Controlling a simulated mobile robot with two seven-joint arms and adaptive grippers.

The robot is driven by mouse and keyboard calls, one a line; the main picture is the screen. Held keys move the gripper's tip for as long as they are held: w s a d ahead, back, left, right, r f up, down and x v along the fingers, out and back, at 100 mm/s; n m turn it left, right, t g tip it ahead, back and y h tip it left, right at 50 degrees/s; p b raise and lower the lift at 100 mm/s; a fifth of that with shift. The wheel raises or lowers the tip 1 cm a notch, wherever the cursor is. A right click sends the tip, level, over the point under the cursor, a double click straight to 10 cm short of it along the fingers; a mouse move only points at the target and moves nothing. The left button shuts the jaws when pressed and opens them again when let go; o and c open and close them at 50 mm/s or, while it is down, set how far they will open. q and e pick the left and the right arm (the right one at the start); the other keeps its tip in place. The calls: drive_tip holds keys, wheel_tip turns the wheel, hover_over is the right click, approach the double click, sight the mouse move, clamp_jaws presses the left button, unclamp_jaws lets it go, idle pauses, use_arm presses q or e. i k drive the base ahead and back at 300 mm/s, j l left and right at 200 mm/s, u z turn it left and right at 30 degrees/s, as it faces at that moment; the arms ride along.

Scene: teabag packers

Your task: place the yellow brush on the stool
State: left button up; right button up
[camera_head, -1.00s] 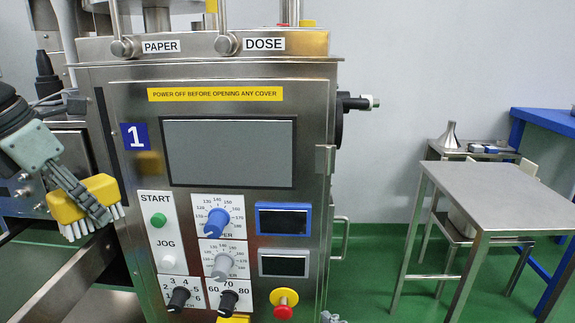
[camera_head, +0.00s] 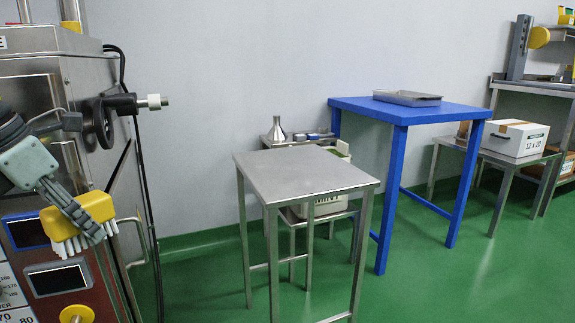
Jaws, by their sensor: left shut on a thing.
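The yellow brush (camera_head: 92,207) has white bristles pointing down. My left gripper (camera_head: 78,218) is shut on it and holds it in the air at the left of the head view, in front of the machine. The gripper's fingers cross the brush and cover part of it. A tall steel stool-like stand with a bare flat top (camera_head: 300,176) is in the middle of the view, apart from the brush and to its right. Whether this stand is the task's stool, I cannot tell for sure. My right gripper is not in view.
The steel machine (camera_head: 85,130) with a protruding black shaft stands at the left. Behind the stand is a low shelf with a metal funnel (camera_head: 277,130). A blue table (camera_head: 440,111) carries a grey tray (camera_head: 407,98). A white box (camera_head: 515,139) sits on a bench further right. Green floor is open in front.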

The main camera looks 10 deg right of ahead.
sight(315, 163)
drive_tip(key=i+l+z, duration=0.15)
drive_tip(key=l+z, duration=0.25)
drive_tip(key=i+l+z, duration=0.15)
drive_tip(key=z, duration=0.25)
drive_tip(key=i+j+z, duration=0.45)
drive_tip(key=j, duration=0.55)
drive_tip(key=i+j, duration=0.1)
drive_tip(key=j, duration=0.2)
